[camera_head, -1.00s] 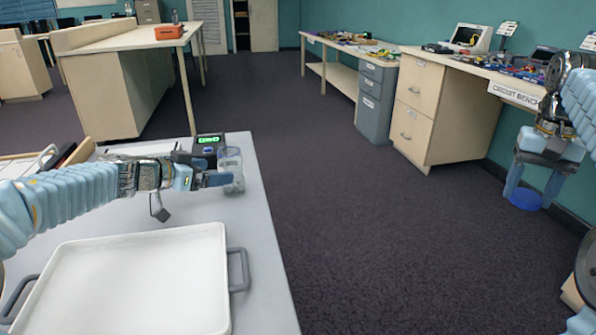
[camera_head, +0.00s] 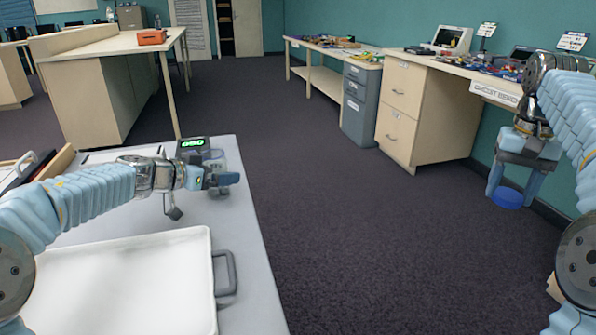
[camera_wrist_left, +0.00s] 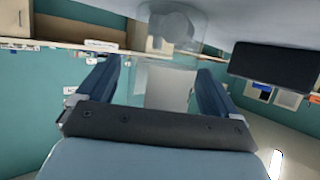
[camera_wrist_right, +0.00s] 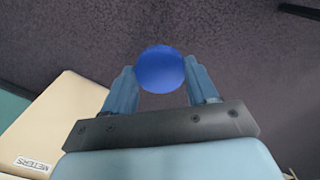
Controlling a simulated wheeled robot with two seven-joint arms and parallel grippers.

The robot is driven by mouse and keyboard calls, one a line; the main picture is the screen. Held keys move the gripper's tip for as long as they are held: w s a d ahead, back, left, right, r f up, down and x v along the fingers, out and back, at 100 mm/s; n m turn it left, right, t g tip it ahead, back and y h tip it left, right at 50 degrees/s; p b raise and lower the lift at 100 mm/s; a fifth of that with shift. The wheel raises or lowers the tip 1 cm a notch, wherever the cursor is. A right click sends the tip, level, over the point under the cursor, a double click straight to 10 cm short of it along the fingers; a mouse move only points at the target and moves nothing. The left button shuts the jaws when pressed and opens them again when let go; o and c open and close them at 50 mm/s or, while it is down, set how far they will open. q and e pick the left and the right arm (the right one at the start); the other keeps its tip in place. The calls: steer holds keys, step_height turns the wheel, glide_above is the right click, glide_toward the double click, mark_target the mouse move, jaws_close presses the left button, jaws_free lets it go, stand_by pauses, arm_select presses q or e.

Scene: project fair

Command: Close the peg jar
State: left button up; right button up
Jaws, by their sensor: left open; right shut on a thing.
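The peg jar is a clear, see-through jar (camera_head: 218,160) standing at the far right part of the grey table. My left gripper (camera_head: 228,180) is at the jar, its fingers overlapping the jar's lower part. In the left wrist view the jar (camera_wrist_left: 165,80) shows between the two spread fingers; whether they touch it cannot be told. My right gripper (camera_head: 510,190) hangs over the floor at the right, far from the jar. It is shut on a round blue lid (camera_wrist_right: 160,70), which also shows in the head view (camera_head: 508,198).
A small device with a green display (camera_head: 192,145) stands right behind the jar. A white tray (camera_head: 120,285) with dark handles lies on the near table. A bench with drawers (camera_head: 425,110) stands at the right. Open carpet (camera_head: 350,240) lies between.

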mark_target(204, 159)
arm_select(q)
steer(key=c, duration=1.1)
steer(key=shift+r, duration=0.1)
arm_select(e)
steer(key=shift+r, duration=0.1)
arm_select(q)
steer(key=shift+r+p, duration=0.45)
steer(key=shift+r, duration=0.15)
arm_select(e)
steer(key=shift+r, duration=0.35)
arm_select(q)
step_height(204, 159, up, 2)
steer(key=shift+r+p, duration=0.1)
steer(key=shift+p, duration=0.55)
arm_select(e)
steer(key=shift+r, duration=0.8)
arm_select(q)
steer(key=shift+s+a+r, duration=1.2)
steer(key=shift+s+r, duration=0.4)
steer(key=shift+s, duration=0.4)
steer(key=shift+s+a+r, duration=1.2)
steer(key=shift+s+r, duration=0.35)
steer(key=shift+s, duration=0.45)
steer(key=shift+s+a+r, duration=1.2)
steer(key=shift+s+r, duration=0.4)
steer(key=shift+s, duration=0.4)
